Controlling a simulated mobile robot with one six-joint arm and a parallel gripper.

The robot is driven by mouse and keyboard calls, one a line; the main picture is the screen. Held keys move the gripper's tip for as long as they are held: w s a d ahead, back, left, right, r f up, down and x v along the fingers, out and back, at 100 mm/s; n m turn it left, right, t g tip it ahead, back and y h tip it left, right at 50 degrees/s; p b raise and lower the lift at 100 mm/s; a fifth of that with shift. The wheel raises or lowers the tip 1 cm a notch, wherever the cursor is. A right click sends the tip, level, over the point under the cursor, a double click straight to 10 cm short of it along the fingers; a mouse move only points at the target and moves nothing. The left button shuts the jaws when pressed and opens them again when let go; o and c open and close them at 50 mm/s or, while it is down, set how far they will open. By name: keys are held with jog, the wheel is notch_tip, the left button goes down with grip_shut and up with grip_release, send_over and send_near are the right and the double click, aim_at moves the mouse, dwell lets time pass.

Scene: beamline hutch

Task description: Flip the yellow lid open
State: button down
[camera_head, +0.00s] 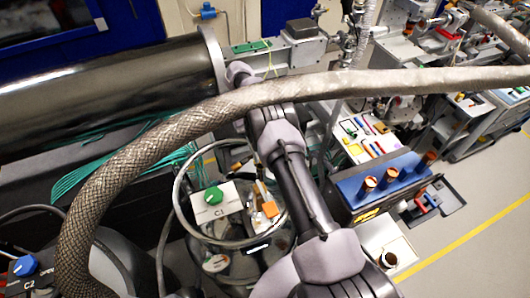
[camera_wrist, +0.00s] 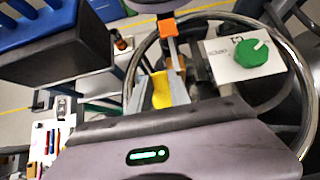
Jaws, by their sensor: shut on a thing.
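The yellow lid (camera_wrist: 161,92) shows in the wrist view as a small yellow piece between the grey fingers of my gripper (camera_wrist: 163,78). My gripper is shut on it. The fingers hide part of the lid, and I cannot tell how far it is tilted. An orange block (camera_wrist: 167,28) is just beyond the fingertips. The orange block also shows in the head view (camera_head: 270,209), inside a round metal ring. In the head view I cannot clearly make out the lid or the fingertips.
A steel ring (camera_wrist: 303,88) curves around this area. A thick braided hose (camera_head: 130,150) crosses the head view. A blue-topped box (camera_head: 385,178) stands to the right.

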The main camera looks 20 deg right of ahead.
dwell(0.3)
jog(key=c, duration=1.2)
grip_release()
jog(key=shift+r, duration=0.1)
jog(key=shift+r, duration=0.35)
notch_tip(320, 180, up, 3)
jog(key=shift+s+f+b, duration=0.15)
jog(key=shift+b, duration=0.25)
jog(key=s+a+r+b, duration=0.1)
jog(key=s+b, duration=0.4)
jog(key=s, duration=1)
jog(key=shift+s+r, duration=0.2)
jog(key=shift+s, duration=0.15)
jog(key=shift+a, duration=0.1)
